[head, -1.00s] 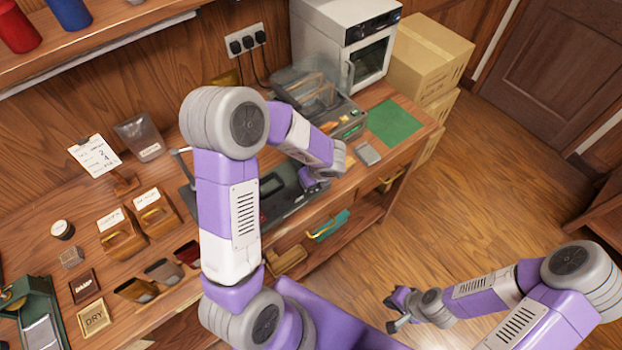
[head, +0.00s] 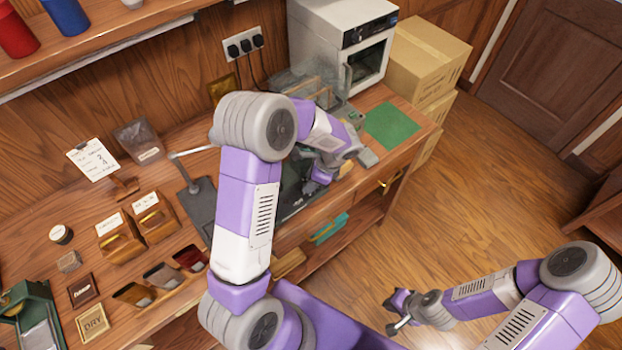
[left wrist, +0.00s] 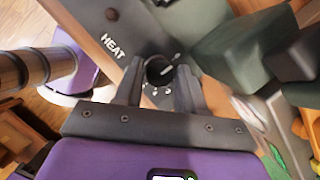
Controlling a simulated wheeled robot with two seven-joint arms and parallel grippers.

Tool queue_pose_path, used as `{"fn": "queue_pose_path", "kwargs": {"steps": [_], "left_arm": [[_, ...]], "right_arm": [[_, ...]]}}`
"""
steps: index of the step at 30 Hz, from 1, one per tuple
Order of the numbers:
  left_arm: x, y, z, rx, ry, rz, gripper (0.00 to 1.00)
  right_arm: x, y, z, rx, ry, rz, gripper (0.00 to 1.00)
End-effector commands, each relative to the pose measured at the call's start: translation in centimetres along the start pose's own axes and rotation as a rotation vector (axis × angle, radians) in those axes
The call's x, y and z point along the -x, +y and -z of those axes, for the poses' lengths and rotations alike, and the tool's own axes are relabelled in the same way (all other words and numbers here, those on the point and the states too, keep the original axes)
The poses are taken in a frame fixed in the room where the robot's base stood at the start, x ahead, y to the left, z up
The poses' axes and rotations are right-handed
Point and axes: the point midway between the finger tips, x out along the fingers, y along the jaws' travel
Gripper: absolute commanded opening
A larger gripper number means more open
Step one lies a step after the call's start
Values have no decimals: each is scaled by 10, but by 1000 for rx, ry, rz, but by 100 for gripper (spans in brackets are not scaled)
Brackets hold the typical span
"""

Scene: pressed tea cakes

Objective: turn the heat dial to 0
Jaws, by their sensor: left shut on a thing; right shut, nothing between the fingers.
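The heat dial (left wrist: 157,68) is a dark round knob on a grey panel (left wrist: 140,35) in the left wrist view. The word HEAT is printed to its left, and small white marks lie around its lower edge. A white line shows at its upper right; I cannot read which number it is at. My left gripper (left wrist: 158,80) is shut on the dial, one finger on each side. In the head view my left gripper (head: 322,176) is over the bench, and my own arm hides the dial. My right gripper (head: 398,314) is shut and empty, over the floor.
A white oven (head: 345,45) stands behind the left gripper, with cardboard boxes (head: 428,60) beside it. A green mat (head: 393,126) lies at the bench's right end. A dark green block (left wrist: 235,50) is close to the right finger.

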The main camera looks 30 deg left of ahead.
Motion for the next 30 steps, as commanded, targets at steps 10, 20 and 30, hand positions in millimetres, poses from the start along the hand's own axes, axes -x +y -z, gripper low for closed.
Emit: {"fn": "queue_pose_path", "kwargs": {"steps": [10, 20, 30], "left_arm": [[-1, 1, 1, 75, 0, -36, 9], [-1, 1, 1, 81, 0, -38, 9], [-1, 0, 0, 80, 0, -36, 63]], "right_arm": [[1, 0, 0, 0, 0, 0, 0], [1, 0, 0, 0, 0, 0, 0], [1, 0, 0, 0, 0, 0, 0]]}}
